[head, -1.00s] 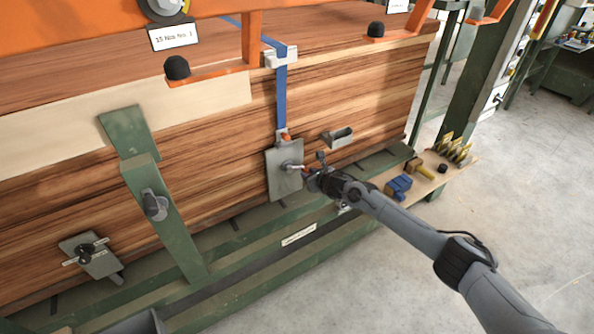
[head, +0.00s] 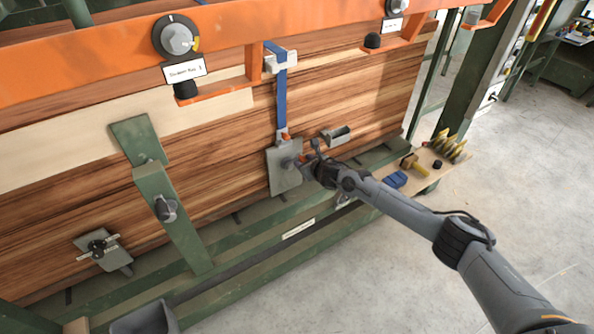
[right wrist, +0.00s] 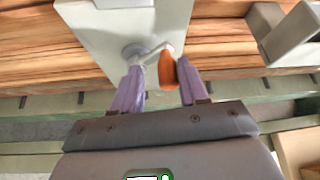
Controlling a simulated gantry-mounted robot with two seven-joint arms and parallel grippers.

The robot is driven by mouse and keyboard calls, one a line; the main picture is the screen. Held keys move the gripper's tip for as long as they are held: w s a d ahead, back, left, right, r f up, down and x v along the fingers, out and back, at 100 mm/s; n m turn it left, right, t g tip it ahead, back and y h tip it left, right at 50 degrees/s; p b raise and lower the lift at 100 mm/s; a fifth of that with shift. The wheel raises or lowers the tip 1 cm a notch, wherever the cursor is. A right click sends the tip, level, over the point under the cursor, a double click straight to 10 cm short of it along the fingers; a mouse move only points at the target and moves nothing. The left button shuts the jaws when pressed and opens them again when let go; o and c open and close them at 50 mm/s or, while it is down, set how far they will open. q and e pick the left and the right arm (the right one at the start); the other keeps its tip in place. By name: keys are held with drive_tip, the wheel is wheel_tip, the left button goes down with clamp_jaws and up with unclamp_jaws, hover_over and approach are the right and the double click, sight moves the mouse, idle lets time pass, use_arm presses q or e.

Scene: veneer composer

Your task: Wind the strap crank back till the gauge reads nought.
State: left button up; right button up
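The strap crank sits on a grey plate (head: 285,178) at the lower end of a blue strap (head: 281,105), on the front of the wood stack. In the right wrist view its silver arm (right wrist: 151,51) runs from a round hub to an orange handle (right wrist: 167,69). My right gripper (head: 308,163) is at the crank. Its purple fingers (right wrist: 160,72) stand apart on either side of the handle, with a gap on the left and the right finger close to it. A round gauge (head: 177,38) is on the orange beam; its reading is too small to tell. My left gripper is out of view.
A grey open bracket (head: 336,135) juts out right of the plate. Green clamp arms (head: 165,208) and another crank plate (head: 103,250) are to the left. A wooden shelf (head: 425,183) at right holds blue and yellow items.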

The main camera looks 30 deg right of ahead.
drive_tip(key=shift+d+f, duration=0.15)
drive_tip(key=shift+d+f+b, duration=0.2)
drive_tip(key=shift+d+b, duration=0.15)
drive_tip(key=shift+c, duration=0.3)
